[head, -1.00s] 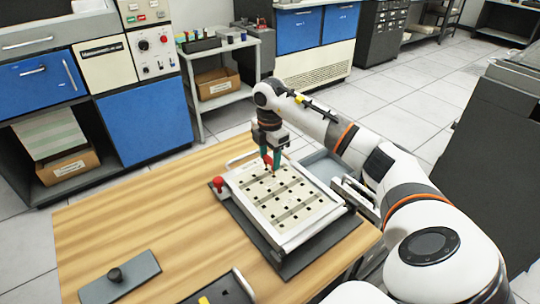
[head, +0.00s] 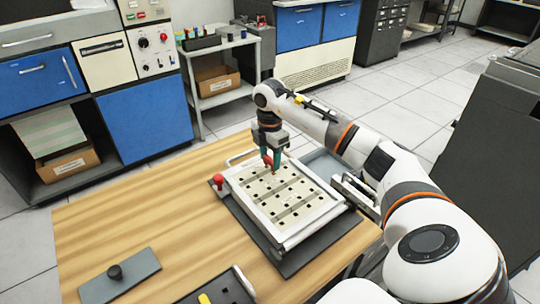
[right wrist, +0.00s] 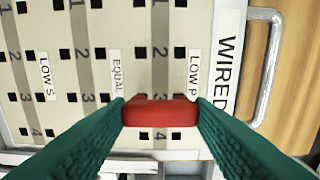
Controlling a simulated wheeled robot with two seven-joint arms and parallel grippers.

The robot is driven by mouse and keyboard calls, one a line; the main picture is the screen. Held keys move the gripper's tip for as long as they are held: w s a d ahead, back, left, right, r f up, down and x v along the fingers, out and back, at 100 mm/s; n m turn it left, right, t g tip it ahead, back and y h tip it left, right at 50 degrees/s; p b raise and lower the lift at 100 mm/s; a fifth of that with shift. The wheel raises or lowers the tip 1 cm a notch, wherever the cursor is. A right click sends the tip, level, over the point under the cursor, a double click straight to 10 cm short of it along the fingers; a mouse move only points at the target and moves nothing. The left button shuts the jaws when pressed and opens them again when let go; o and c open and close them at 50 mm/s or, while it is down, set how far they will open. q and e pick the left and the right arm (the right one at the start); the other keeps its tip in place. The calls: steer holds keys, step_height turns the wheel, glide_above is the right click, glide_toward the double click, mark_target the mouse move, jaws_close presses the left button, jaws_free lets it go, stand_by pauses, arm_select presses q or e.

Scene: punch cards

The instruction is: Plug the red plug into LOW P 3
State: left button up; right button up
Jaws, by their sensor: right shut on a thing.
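The red plug (right wrist: 160,112) is held between the green fingertips of my right gripper (head: 270,162), which is shut on it. The gripper is over the far part of the plugboard (head: 297,228), a pale panel with rows of square holes. In the right wrist view, the plug lies just below the LOW P label (right wrist: 193,75), near rows 3 and 4, and hides the holes beneath it. I cannot tell whether it touches the panel. EQUAL (right wrist: 117,72) and LOW S (right wrist: 45,75) labels stand further left. My left gripper is not in view.
A red knob (head: 218,180) stands at the board's left corner. A grey plate with a black knob (head: 120,275) and a dark tray (head: 222,290) lie on the near side of the wooden table (head: 150,215). The table's left part is clear.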

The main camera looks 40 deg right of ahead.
mark_target(270, 159)
steer(key=shift+f+b, duration=0.3)
steer(key=shift+f, duration=0.5)
stand_by(0.6)
steer(key=o, duration=0.9)
step_height(270, 159, up, 12)
stand_by(0.4)
